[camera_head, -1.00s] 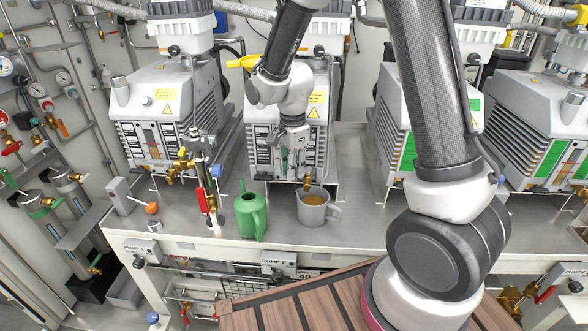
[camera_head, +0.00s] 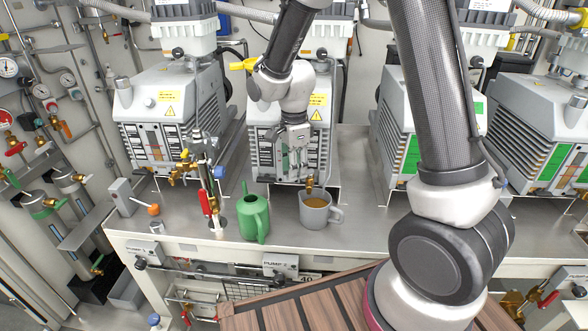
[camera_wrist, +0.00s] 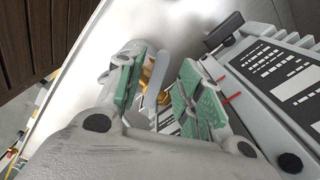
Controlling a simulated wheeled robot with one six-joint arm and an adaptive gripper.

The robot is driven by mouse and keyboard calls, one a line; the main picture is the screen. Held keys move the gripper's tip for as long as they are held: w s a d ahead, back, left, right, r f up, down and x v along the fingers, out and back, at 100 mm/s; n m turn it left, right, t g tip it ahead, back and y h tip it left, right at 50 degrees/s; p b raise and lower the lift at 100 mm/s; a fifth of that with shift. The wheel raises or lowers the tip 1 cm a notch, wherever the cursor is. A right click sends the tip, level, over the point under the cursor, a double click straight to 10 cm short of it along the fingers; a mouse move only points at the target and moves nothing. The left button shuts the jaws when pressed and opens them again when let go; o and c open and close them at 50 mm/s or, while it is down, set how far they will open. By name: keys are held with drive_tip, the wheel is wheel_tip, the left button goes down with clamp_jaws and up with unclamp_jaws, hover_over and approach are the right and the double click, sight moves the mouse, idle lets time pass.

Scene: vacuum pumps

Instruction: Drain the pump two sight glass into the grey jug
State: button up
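Pump two (camera_head: 262,115) is the grey pump at the back centre. Its brass drain valve (camera_head: 309,183) sticks out low on its front, above the grey jug (camera_head: 316,216). The jug stands upright on the bench and holds amber liquid. My gripper (camera_head: 292,172) is pointing down in front of the pump, just left of the valve. In the wrist view my gripper (camera_wrist: 158,92) has its green-padded fingers apart, with the brass valve (camera_wrist: 153,78) and a grey lever showing between them. I cannot tell whether a finger touches the lever. The sight glass is mostly hidden by my gripper.
A green can (camera_head: 252,217) stands left of the jug. Red-handled brass valves (camera_head: 205,203) and an orange-knobbed lever (camera_head: 153,210) lie further left. Other pumps (camera_head: 150,120) flank pump two. The bench (camera_head: 365,215) is clear right of the jug.

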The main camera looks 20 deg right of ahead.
wheel_tip(320, 180, up, 11)
idle(0.3)
drive_tip(key=shift+c, duration=0.4)
